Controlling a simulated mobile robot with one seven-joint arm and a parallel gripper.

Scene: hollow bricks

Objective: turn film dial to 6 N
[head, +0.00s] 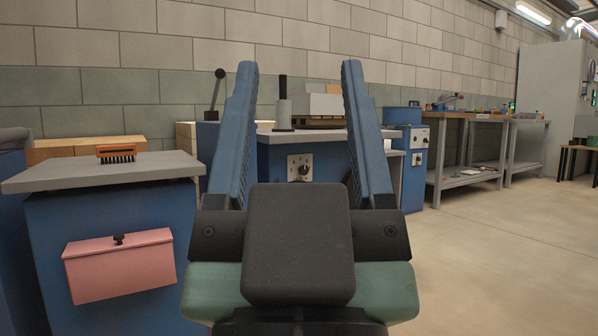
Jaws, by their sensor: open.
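The palm hides the lower part of the machine.
At left stands a blue cabinet with a grey top (120,171), a brush (116,153) and a pink box (120,264). A blue unit (412,160) and workbenches (467,150) stand right of the machine. The floor at right is clear.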

